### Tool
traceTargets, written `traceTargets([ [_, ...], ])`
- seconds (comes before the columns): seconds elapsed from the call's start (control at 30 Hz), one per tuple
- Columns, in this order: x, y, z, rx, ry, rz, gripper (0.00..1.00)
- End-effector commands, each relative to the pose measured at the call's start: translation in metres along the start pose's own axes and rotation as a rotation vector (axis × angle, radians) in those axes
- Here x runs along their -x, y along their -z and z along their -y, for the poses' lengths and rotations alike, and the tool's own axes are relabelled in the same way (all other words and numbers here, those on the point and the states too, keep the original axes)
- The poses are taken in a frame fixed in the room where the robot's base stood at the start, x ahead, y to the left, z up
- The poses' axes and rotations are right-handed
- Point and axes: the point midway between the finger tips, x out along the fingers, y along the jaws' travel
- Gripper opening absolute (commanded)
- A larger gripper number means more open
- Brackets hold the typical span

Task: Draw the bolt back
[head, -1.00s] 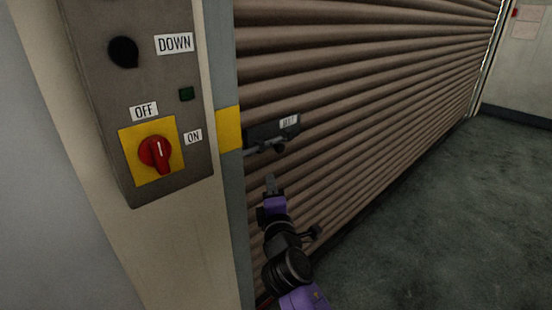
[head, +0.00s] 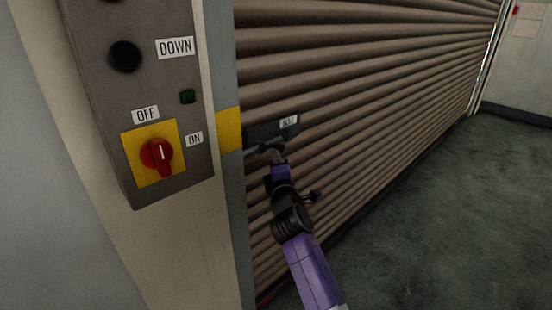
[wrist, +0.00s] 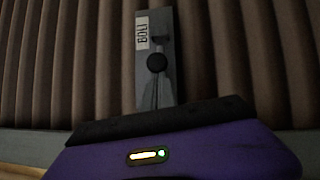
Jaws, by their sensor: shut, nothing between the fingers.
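The bolt (head: 262,132) is a dark plate with a small white label, mounted on the brown roller shutter beside the yellow patch on the door frame. In the wrist view, the plate (wrist: 143,80) is grey, its label reads BOLT, and the round black knob (wrist: 157,62) stands out from it. My gripper (head: 277,152) is at the lower edge of the plate, with its fingers shut and empty. In the wrist view, the closed fingers (wrist: 160,88) appear just below the knob. I cannot tell whether they touch it. In the head view, the gripper partly hides the knob.
The roller shutter (head: 370,90) fills the middle. A grey control box (head: 190,120) on the left pillar carries a red rotary switch (head: 157,155) with OFF and ON labels and a black DOWN button (head: 125,56). The dark floor (head: 450,200) at right is clear.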

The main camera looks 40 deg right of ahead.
Motion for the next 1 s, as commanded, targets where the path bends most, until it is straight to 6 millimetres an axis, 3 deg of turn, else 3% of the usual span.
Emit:
traceTargets([
  [0.17,-0.002,-0.003,-0.001,0.000,0.001,0.001,0.00],
  [0.5,-0.028,-0.041,0.006,0.001,0.001,0.001,0.00],
  [1.0,-0.028,-0.041,0.009,0.000,-0.001,0.002,0.00],
])
